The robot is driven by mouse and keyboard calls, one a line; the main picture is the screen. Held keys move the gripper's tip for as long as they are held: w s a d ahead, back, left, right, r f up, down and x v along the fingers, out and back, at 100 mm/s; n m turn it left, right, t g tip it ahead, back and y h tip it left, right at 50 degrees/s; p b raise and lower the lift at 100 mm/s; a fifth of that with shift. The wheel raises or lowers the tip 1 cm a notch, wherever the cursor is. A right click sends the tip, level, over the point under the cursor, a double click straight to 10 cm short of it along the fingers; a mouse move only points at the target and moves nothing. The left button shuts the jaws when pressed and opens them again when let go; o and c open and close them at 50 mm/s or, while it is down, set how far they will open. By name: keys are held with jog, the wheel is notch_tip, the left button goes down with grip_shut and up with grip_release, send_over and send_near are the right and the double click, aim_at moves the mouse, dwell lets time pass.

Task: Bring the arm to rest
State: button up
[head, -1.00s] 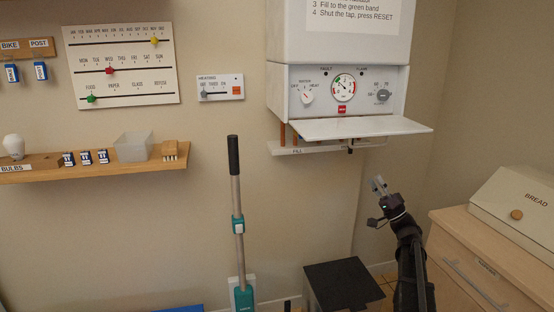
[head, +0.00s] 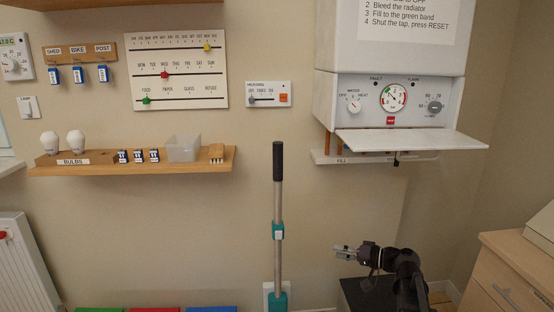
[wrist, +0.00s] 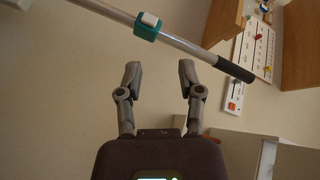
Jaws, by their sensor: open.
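My gripper (head: 345,252) is at the lower right of the head view, below the boiler, with its fingers pointing left. In the wrist view my gripper (wrist: 159,75) has its two grey fingers spread apart with nothing between them. The arm is bent and stands in front of a dark box low by the wall. A pole with a black grip (head: 278,215) and teal collar stands to the left of my gripper, apart from it. The pole (wrist: 185,42) also crosses the wrist view beyond the fingertips.
The white boiler (head: 392,95) with its lowered flap (head: 410,140) hangs above my arm. A wooden cabinet (head: 510,270) stands at the right. A wooden shelf (head: 200,163) with bulbs and a clear bin is on the left wall. A radiator (head: 22,265) is at far left.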

jog(key=s+a+f+g+h, duration=0.4)
jog(key=s+a+f+h, duration=0.15)
jog(key=f, duration=0.35)
jog(key=s+d+f+g+h, duration=0.3)
jog(key=s+f+h, duration=0.5)
jog(key=s, duration=0.4)
notch_tip(320, 180, up, 26)
jog(key=h+p, duration=0.1)
jog(key=p, duration=2.4)
jog(key=shift+w, duration=0.35)
jog(key=shift+d, duration=0.1)
dwell(0.5)
jog(key=shift+o, duration=0.6)
